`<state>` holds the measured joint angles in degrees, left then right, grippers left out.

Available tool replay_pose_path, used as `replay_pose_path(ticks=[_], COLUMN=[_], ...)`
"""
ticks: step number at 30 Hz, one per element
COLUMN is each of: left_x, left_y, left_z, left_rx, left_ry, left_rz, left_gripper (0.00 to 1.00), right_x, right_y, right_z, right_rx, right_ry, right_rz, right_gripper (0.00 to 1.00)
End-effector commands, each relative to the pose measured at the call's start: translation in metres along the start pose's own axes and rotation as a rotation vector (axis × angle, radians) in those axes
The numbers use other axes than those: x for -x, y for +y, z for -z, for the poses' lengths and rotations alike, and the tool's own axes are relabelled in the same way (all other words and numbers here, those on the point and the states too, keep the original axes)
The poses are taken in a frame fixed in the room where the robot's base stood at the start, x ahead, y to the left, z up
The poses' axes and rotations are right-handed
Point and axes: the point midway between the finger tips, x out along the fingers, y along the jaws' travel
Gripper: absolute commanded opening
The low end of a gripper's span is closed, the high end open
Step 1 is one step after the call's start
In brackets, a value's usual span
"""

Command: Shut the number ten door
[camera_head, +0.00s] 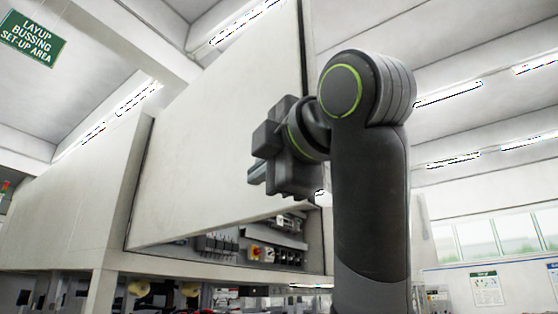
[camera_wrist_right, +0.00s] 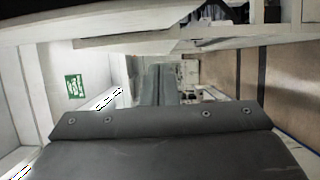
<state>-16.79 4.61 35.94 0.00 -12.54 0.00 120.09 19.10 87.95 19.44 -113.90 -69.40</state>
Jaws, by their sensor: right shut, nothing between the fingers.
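A large cream door (camera_head: 215,130) of the cabinet stands open at an angle in the head view, with switchgear showing beneath it. No number can be read on it. My right gripper (camera_head: 256,172) is in front of the door's right part, near its lower right edge. Its fingers are shut and empty, pointing left. Whether they touch the door cannot be told. In the right wrist view the shut fingers (camera_wrist_right: 158,85) show at the middle, beyond the dark gripper body. My left gripper is not in view.
The cream cabinet (camera_head: 70,205) extends to the left. Its opening shows breakers and switches (camera_head: 275,255). My right arm covers the area right of the door. A green sign (camera_head: 32,38) hangs at the upper left. Windows and posters (camera_head: 487,288) are far right.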

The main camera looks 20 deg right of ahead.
Motion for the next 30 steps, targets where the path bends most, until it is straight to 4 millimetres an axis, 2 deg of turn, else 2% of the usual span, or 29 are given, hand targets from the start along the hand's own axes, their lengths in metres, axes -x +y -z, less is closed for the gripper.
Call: replay_pose_path(ticks=[1,3,7,12,25,30], left_x=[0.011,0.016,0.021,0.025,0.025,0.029], left_y=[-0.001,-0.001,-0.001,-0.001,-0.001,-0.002], left_z=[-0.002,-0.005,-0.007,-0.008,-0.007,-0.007], left_rx=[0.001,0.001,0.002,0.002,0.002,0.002], left_ry=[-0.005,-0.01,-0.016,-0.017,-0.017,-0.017], left_rz=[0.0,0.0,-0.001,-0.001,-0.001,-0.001], left_gripper=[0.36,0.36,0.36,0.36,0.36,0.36], right_x=[-0.006,-0.011,-0.014,-0.017,-0.018,-0.02], right_y=[0.004,0.004,0.002,0.0,0.0,0.001], right_z=[0.0,-0.004,-0.025,-0.037,-0.04,-0.05], right_rx=[0.0,-0.002,-0.002,0.0,0.001,-0.001], right_ry=[0.001,-0.002,-0.004,-0.002,0.001,0.01], right_rz=[0.003,0.001,-0.001,0.0,0.0,0.0], right_gripper=[0.0,0.0,0.0,0.0,0.0,0.0])
